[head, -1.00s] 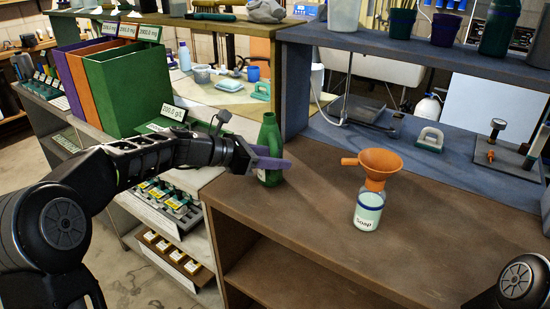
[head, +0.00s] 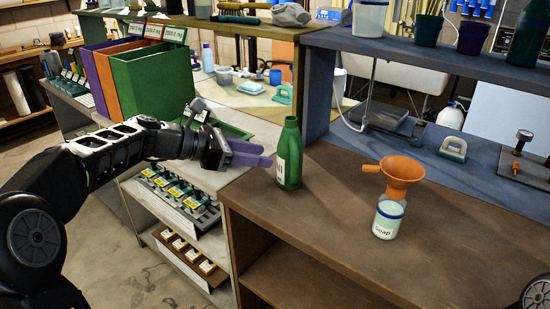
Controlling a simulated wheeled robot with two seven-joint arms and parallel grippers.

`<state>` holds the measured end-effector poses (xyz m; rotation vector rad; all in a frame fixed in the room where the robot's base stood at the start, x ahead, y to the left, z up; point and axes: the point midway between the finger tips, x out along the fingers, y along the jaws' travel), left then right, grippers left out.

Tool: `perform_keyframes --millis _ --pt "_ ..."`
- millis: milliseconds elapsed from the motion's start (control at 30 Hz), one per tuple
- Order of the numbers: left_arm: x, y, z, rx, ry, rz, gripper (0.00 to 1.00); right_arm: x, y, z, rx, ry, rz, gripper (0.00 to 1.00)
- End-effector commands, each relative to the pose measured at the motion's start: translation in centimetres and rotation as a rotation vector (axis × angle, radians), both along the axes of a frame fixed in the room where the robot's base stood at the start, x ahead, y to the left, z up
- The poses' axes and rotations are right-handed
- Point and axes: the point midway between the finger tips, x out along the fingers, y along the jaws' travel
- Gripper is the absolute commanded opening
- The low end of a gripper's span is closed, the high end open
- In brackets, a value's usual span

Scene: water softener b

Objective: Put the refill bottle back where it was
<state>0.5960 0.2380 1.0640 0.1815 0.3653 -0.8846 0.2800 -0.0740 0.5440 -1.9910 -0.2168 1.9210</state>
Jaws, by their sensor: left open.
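The refill bottle is most likely the green bottle (head: 289,158) with a pale label, standing upright on the brown counter near its left corner. My left gripper (head: 266,154) is just left of the bottle, with its purple fingers pointing right towards it. It is open and holds nothing; a small gap seems to show between the fingertips and the bottle. A jar marked Soap (head: 387,219) stands on the counter to the right, with an orange funnel (head: 400,172) in its mouth. My right gripper is not in view.
The brown counter (head: 330,205) is clear between bottle and jar. A blue-grey shelf (head: 420,50) rises behind, with cups on top. Green, orange and purple bins (head: 150,85) stand at the back left. A lower bench with small yellow-labelled items (head: 178,190) lies below my left arm.

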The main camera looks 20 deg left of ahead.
Motion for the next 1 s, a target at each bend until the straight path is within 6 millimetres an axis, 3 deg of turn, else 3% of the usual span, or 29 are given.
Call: perform_keyframes --millis 200,1000 --pt "-0.73 0.90 0.47 -0.001 0.001 0.000 0.41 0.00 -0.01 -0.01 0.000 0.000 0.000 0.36" --pt "-0.70 0.86 0.47 0.000 0.000 0.000 0.41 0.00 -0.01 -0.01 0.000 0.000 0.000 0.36"
